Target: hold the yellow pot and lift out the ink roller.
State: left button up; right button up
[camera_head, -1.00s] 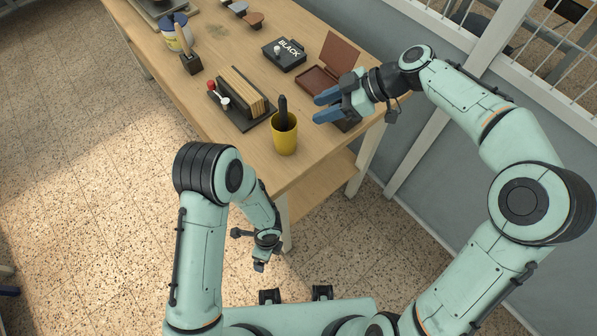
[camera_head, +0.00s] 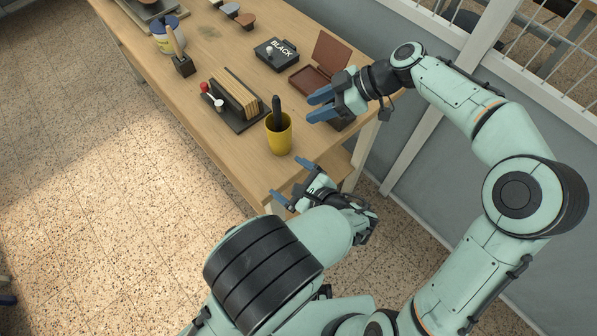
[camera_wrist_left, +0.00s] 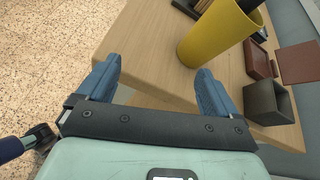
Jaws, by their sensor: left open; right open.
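The yellow pot (camera_head: 279,138) stands upright near the front corner of the wooden table. The ink roller's dark handle (camera_head: 276,108) sticks up out of it; its lower part is hidden inside. My left gripper (camera_head: 289,181) is open and empty at the table's front edge, just short of the pot. In the left wrist view the pot (camera_wrist_left: 215,38) is ahead of the open blue fingers of my left gripper (camera_wrist_left: 158,82), apart from them. My right gripper (camera_head: 314,104) is open and empty, to the right of the pot and above the table.
A rack of boards (camera_head: 241,95) stands behind and left of the pot. A box marked BLACK (camera_head: 278,54) and an open brown ink pad case (camera_head: 313,76) lie farther back. A dark hollow block (camera_wrist_left: 268,101) sits right of the pot in the wrist view.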

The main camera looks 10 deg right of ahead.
aim_at(280, 143)
pick_arm(q)
jog(key=shift+w+a+m+t, duration=0.1)
jog(key=shift+w+m+t, duration=0.05)
jog(key=shift+m+t, duration=0.4)
jog(key=shift+w+a+m+t, duration=0.1)
jog(key=shift+m+t, duration=0.45)
jog(key=w+m+t, duration=0.1)
jog(key=w+m, duration=0.1)
jog(key=w, duration=0.2)
jog(key=w+a+m+t+h, duration=0.1)
jog(key=w+t, duration=0.1)
jog(key=w, duration=0.2)
jog(key=w+a+m+t+h, duration=0.1)
jog(key=w+m, duration=0.1)
jog(key=w, duration=0.3)
jog(key=shift+r+m+t, duration=0.3)
jog(key=shift+t, duration=0.1)
jog(key=c, duration=1)
